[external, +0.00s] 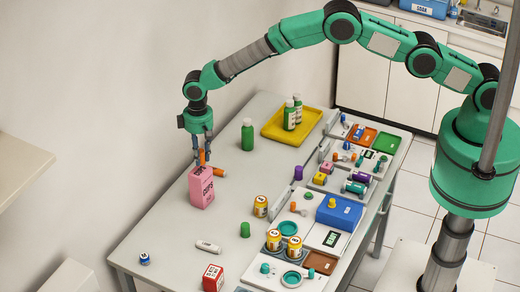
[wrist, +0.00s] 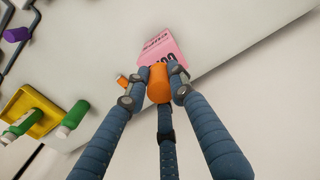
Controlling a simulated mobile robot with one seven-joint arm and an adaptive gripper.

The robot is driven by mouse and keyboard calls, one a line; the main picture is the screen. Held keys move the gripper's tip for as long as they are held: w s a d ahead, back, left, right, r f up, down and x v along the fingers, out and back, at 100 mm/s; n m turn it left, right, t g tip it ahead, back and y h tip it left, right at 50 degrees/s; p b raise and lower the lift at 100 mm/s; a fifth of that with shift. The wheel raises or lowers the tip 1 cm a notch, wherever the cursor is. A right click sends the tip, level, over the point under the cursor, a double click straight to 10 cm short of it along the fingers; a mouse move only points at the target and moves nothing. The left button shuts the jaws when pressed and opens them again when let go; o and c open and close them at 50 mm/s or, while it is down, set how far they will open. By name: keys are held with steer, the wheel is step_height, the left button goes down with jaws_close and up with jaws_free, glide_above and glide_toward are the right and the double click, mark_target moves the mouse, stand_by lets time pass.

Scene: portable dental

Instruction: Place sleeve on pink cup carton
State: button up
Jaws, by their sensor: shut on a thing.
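The pink cup carton (external: 201,190) stands upright on the table toward the left edge; its lettered top also shows in the wrist view (wrist: 160,47). My gripper (external: 198,163) is just above the carton, pointing down. In the wrist view my gripper (wrist: 158,82) has its fingers closed around an orange cylinder (wrist: 159,86), which looks like the sleeve. The cylinder overlaps the carton in that view; I cannot tell whether they touch. A second orange piece (external: 218,171) lies on the table just right of the carton and partly shows in the wrist view (wrist: 122,80).
A green bottle (external: 247,135) stands behind the carton, and a yellow tray (external: 268,133) with green bottles is farther back. Trays and several small items, including a blue box (external: 340,211), fill the right side. A red box (external: 213,278) stands in front. The table around the carton is mostly clear.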

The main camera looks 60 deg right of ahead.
mark_target(200, 171)
steer(key=shift+w, duration=0.1)
stand_by(0.3)
steer(key=shift+w+a, duration=0.1)
steer(key=shift+w, duration=0.05)
steer(key=shift+f+p, duration=0.55)
steer(key=shift+f, duration=1.25)
steer(key=shift+f, duration=0.15)
steer(key=o, duration=0.7)
steer(key=shift+r, duration=0.2)
step_height(200, 171, up, 12)
steer(key=shift+f+b, duration=0.1)
steer(key=shift+b, duration=0.75)
